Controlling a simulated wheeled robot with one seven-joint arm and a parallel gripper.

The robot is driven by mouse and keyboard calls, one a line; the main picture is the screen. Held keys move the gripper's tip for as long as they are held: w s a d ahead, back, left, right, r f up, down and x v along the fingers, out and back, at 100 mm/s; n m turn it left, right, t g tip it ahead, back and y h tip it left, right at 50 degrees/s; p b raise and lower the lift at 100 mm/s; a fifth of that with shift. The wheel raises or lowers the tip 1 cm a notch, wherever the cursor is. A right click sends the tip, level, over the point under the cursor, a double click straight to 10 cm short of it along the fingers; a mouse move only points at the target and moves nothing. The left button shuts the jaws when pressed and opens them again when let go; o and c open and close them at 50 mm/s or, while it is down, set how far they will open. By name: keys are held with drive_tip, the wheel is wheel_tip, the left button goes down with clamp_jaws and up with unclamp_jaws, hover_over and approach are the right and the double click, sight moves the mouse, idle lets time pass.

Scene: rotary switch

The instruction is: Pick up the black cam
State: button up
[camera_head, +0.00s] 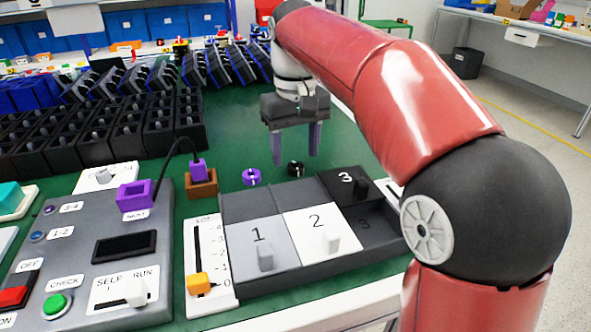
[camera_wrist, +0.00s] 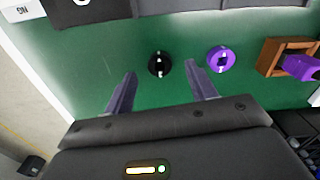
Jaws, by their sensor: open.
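The black cam (camera_head: 295,168) is a small round disc with a light mark in its centre. It lies flat on the green table behind the numbered panel. In the wrist view the black cam (camera_wrist: 159,64) is ahead of the fingertips and between their lines. My gripper (camera_head: 299,155) points down above the table, close to the black cam in the head view. In the wrist view my gripper (camera_wrist: 161,68) has its two fingers apart with nothing between them. A purple cam (camera_head: 251,177) lies left of the black one; it also shows in the wrist view (camera_wrist: 221,59).
A grey panel (camera_head: 290,262) with tiles 1, 2 and 3 stands in front of the cams. A brown block (camera_head: 201,186) with a purple plug is to the left. A control box (camera_head: 85,240) is further left. Black bins (camera_head: 90,150) stand at the back left.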

sight(296, 169)
wheel_tip(296, 169, down, 3)
drive_tip(key=shift+r, duration=0.2)
drive_tip(key=c, duration=1.1)
drive_tip(key=shift+o, duration=0.2)
drive_tip(key=shift+r, duration=0.2)
